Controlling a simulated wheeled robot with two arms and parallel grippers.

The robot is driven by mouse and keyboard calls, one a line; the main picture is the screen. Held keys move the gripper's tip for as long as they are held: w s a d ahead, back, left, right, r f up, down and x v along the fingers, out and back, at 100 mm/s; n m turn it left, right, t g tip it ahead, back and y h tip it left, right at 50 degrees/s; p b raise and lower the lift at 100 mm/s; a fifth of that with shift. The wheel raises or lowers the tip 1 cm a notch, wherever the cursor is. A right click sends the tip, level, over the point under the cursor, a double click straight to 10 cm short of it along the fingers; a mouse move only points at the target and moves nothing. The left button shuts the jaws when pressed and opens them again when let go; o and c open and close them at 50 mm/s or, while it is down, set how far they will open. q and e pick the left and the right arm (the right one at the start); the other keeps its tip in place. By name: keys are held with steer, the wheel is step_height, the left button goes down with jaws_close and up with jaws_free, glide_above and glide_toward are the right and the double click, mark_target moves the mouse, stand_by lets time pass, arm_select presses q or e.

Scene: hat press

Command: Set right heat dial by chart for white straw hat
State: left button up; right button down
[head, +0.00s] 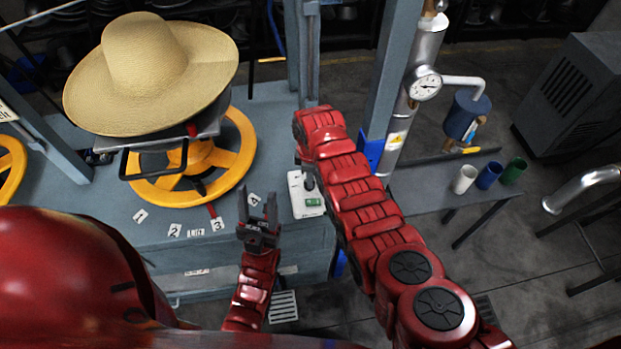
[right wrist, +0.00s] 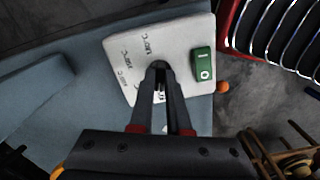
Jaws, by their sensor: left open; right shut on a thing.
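The right heat dial (right wrist: 158,65) is a dark knob on a white panel (right wrist: 125,50) with printed temperature marks, too blurred to read surely. My right gripper (right wrist: 159,80) is shut on the dial, and its fingers hide most of it. In the head view the panel (head: 306,206) sits on the bench edge, partly behind my right arm. My left gripper (head: 258,218) is open and empty, left of the panel near the bench's front edge. A wide-brimmed tan straw hat (head: 145,60) sits on the press.
A green rocker switch (right wrist: 202,64) is on the panel beside the dial. A yellow handwheel (head: 245,150) lies under the hat, with small numbered cards (head: 174,230) before it. White, blue and green cups (head: 465,178) stand right of a pipe with a gauge (head: 425,84).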

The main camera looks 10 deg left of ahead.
steer(key=m+b, duration=0.1)
steer(key=m, duration=0.1)
steer(key=m+b, duration=0.2)
steer(key=shift+f+m, duration=0.2)
steer(key=shift+m, duration=0.1)
steer(key=shift+r+m+b, duration=0.15)
steer(key=shift+m+b, duration=0.75)
steer(key=shift+b, duration=0.05)
steer(key=c, duration=0.9)
jaws_free()
